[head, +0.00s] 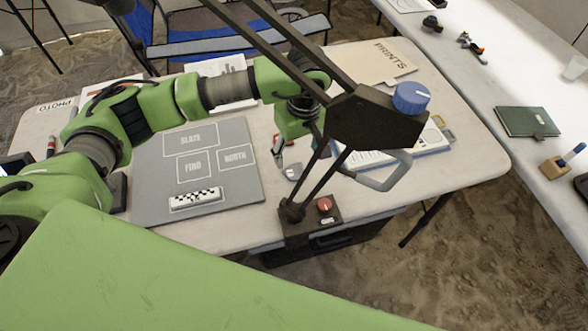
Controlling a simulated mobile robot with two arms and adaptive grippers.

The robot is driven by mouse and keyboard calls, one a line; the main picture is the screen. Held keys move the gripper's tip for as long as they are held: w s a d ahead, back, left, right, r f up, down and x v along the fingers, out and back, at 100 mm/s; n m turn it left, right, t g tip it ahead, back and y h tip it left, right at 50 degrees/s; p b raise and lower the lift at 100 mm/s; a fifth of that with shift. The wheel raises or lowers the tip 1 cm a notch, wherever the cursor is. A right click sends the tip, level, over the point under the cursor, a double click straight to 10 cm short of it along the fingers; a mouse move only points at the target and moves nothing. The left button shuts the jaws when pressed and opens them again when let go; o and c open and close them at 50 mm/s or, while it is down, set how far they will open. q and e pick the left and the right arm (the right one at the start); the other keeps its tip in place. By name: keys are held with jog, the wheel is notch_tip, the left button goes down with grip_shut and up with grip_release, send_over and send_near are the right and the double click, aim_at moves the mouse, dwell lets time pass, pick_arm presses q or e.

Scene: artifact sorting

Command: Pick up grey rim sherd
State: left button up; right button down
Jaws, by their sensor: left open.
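A small grey piece (293,173), which looks like the grey rim sherd, lies on the pale table (228,231) just right of the grey photo board (236,190). My left gripper (291,154) points down above it, with its fingers apart. The lamp's arms partly cover the gripper, so its exact height over the sherd is hard to tell. The board has outlined areas marked SLATE, FIND and NORTH. The FIND area is empty. My right gripper is not in view.
A dark lamp head with a blue knob (411,96) stands close right of the gripper; its base has a red button (324,205). A scale bar (195,198) lies on the board. A PRINTS folder (378,64) lies behind. A green book (527,121) is on the right table.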

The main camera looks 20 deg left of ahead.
aim_at(295, 172)
pick_arm(q)
jog(key=f, duration=0.3)
jog(key=shift+w+a+f, duration=0.1)
jog(key=shift+w+a, duration=0.05)
jog(key=shift+a, duration=0.1)
jog(key=f+p, duration=0.1)
jog(key=f, duration=0.3)
jog(key=shift+w+a+p, duration=0.15)
jog(key=shift+w+p, duration=0.05)
jog(key=shift+p, duration=0.2)
jog(key=shift+w+f, duration=0.1)
jog(key=shift+f, duration=0.55)
jog(key=c, duration=1.1)
jog(key=shift+c, duration=0.2)
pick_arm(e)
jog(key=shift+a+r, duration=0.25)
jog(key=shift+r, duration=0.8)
